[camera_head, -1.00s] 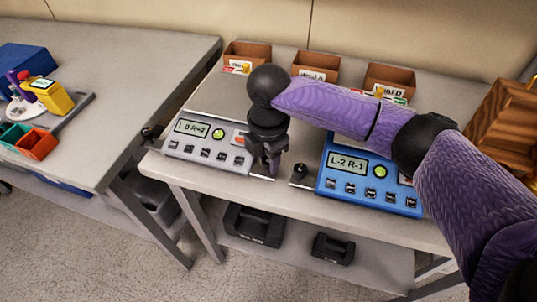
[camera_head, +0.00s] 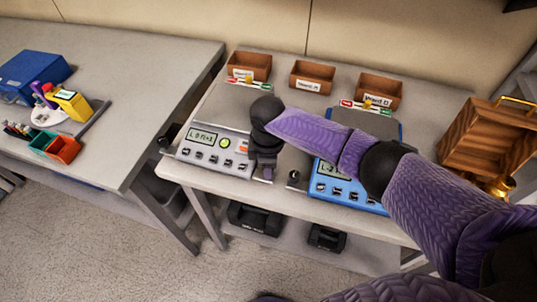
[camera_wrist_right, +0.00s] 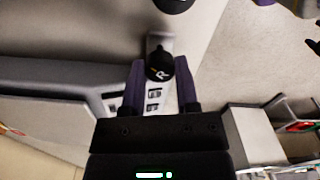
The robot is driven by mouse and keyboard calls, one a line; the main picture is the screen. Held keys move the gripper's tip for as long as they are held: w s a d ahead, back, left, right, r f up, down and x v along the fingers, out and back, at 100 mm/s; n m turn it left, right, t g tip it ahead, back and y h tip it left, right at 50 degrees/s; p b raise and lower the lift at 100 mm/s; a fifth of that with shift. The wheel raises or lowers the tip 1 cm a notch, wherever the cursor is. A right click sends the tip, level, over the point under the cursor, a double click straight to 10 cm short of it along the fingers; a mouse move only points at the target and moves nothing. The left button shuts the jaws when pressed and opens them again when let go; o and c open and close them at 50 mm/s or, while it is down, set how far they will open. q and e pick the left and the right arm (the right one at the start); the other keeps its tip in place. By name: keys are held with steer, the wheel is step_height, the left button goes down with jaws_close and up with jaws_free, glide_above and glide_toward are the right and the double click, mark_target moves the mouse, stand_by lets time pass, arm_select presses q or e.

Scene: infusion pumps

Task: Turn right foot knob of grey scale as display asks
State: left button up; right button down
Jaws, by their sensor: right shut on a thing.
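The grey scale (camera_head: 213,155) stands at the left of the right-hand table. Its display (camera_head: 202,136) appears to read "L 0 R+2", beside a lit green round indicator (camera_head: 225,142). My right gripper (camera_head: 266,172) points down at the scale's right front corner and hides its right foot knob in the head view. In the right wrist view the black knob (camera_wrist_right: 160,66), marked "R", sits between the two fingers of my right gripper (camera_wrist_right: 160,75), which is shut on it. My left gripper is out of view.
The blue scale (camera_head: 345,192) stands to the right, partly behind my right arm, with a black knob (camera_head: 293,177) near its left front. Three brown bins (camera_head: 312,77) line the back. A wooden crate (camera_head: 485,140) stands at the right.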

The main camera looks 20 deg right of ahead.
steer(key=m+p, duration=0.3)
steer(key=m, duration=0.1)
steer(key=shift+r+m, duration=0.15)
steer(key=shift+m, duration=0.15)
steer(key=shift+m+p, duration=0.55)
steer(key=shift+m, duration=0.25)
steer(key=shift+m+p, duration=0.4)
steer(key=shift+m, duration=0.7)
steer(key=shift+m+p, duration=0.3)
steer(key=shift+m, duration=0.8)
